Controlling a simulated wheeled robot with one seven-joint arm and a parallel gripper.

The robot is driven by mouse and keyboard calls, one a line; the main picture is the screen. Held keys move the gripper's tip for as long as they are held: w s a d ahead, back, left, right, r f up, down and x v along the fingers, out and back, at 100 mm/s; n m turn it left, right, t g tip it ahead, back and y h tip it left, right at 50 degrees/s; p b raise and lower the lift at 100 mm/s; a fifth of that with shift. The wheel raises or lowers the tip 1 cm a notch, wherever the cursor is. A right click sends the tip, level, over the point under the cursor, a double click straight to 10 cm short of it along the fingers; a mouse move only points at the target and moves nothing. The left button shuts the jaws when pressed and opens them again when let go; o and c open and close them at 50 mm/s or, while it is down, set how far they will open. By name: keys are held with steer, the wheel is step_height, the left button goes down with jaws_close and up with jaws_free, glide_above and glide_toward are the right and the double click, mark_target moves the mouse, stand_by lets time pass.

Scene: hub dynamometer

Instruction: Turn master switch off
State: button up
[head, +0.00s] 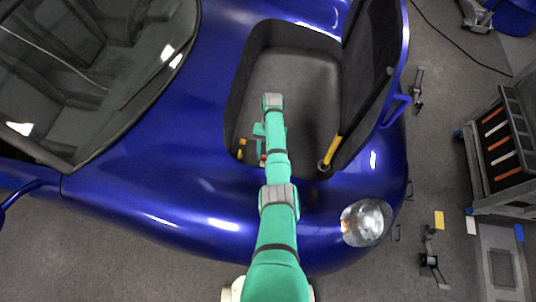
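My teal arm reaches over the nose of a blue car (150,120) into its open front compartment (308,85). A small red part (263,157) shows at the near left of the compartment, just left of my arm. It may be the master switch, but it is too small and too covered by my arm to tell its position. My gripper (259,138) seems to be the teal parts just beyond the red part, low in the compartment. Its fingertips are not clear, and I cannot tell whether it touches anything.
Small yellow parts (241,149) sit left of the red part. A yellow strut (331,150) stands at the compartment's right, by the raised dark-lined lid (370,75). A headlight (366,222) is at the near right. A grey rack (503,145) stands on the floor at right.

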steer(key=shift+s+d, duration=0.1)
steer(key=o, duration=0.8)
steer(key=shift+c, duration=0.2)
steer(key=v, duration=1.2)
stand_by(0.5)
